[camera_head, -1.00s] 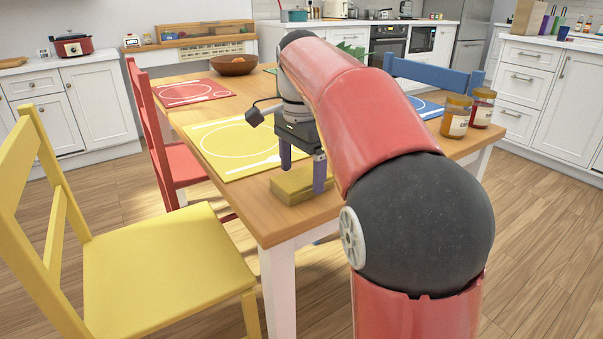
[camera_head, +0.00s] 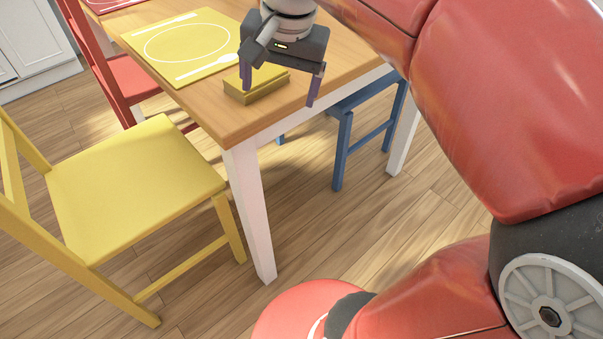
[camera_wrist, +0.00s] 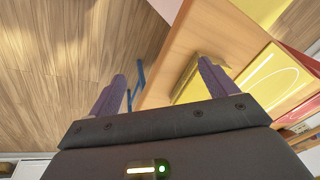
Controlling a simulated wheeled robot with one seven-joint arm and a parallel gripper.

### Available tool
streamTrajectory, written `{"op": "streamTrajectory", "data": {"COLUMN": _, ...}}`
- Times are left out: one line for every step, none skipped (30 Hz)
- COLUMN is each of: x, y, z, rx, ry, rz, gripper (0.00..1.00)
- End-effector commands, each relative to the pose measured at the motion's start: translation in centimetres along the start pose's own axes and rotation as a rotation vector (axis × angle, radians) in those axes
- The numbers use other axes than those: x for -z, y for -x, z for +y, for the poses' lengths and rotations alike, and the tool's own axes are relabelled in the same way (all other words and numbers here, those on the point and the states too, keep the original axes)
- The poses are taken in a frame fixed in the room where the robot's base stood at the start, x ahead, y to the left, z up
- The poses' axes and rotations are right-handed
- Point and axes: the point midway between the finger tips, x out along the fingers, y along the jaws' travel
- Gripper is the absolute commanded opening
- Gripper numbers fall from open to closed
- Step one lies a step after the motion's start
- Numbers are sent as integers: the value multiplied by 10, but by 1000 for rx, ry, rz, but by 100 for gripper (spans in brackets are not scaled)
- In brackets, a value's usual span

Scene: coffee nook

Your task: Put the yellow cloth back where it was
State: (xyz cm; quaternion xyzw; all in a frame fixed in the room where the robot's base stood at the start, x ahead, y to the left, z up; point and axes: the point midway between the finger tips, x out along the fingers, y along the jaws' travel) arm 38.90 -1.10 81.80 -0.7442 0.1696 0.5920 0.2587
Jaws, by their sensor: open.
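The yellow cloth (camera_head: 262,88) is a folded, block-like bundle lying on the wooden table near its front corner, beside the yellow placemat (camera_head: 182,48). My gripper (camera_head: 281,92) is open and empty. One finger overlaps the cloth in the head view, while the other is off to its right, near the table's edge. In the wrist view my gripper (camera_wrist: 162,78) has its fingers wide apart.
The table (camera_head: 225,125) has a yellow chair (camera_head: 130,185) at front left and a red chair (camera_head: 130,80) behind it. A blue chair (camera_head: 343,150) stands under the table's right side. Open floor (camera_head: 330,225) lies in front.

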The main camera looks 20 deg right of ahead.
Motion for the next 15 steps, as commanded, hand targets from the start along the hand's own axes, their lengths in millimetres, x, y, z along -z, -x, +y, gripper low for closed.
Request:
{"op": "streamTrajectory", "data": {"x": -23, "y": -9, "z": 16, "rx": 21, "ry": 95, "rz": 35, "gripper": 84}}
{"op": "streamTrajectory", "data": {"x": -34, "y": -16, "z": 22, "rx": 31, "ry": 155, "rz": 57, "gripper": 84}}
{"op": "streamTrajectory", "data": {"x": -48, "y": -26, "z": 31, "rx": 40, "ry": 233, "rz": 87, "gripper": 84}}
{"op": "streamTrajectory", "data": {"x": -58, "y": -34, "z": 37, "rx": 44, "ry": 286, "rz": 110, "gripper": 84}}
{"op": "streamTrajectory", "data": {"x": -68, "y": -41, "z": 43, "rx": 46, "ry": 339, "rz": 132, "gripper": 84}}
{"op": "streamTrajectory", "data": {"x": -79, "y": -51, "z": 51, "rx": 46, "ry": 402, "rz": 158, "gripper": 84}}
{"op": "streamTrajectory", "data": {"x": -86, "y": -58, "z": 56, "rx": 44, "ry": 443, "rz": 177, "gripper": 84}}
{"op": "streamTrajectory", "data": {"x": -93, "y": -64, "z": 60, "rx": 42, "ry": 482, "rz": 194, "gripper": 84}}
{"op": "streamTrajectory", "data": {"x": -100, "y": -71, "z": 65, "rx": 38, "ry": 526, "rz": 213, "gripper": 84}}
{"op": "streamTrajectory", "data": {"x": -104, "y": -76, "z": 68, "rx": 36, "ry": 553, "rz": 226, "gripper": 84}}
{"op": "streamTrajectory", "data": {"x": -108, "y": -80, "z": 70, "rx": 33, "ry": 576, "rz": 236, "gripper": 84}}
{"op": "streamTrajectory", "data": {"x": -112, "y": -84, "z": 73, "rx": 30, "ry": 599, "rz": 245, "gripper": 84}}
{"op": "streamTrajectory", "data": {"x": -114, "y": -87, "z": 75, "rx": 28, "ry": 613, "rz": 251, "gripper": 84}}
{"op": "streamTrajectory", "data": {"x": -115, "y": -88, "z": 76, "rx": 27, "ry": 622, "rz": 256, "gripper": 84}}
{"op": "streamTrajectory", "data": {"x": -116, "y": -90, "z": 76, "rx": 26, "ry": 629, "rz": 258, "gripper": 84}}
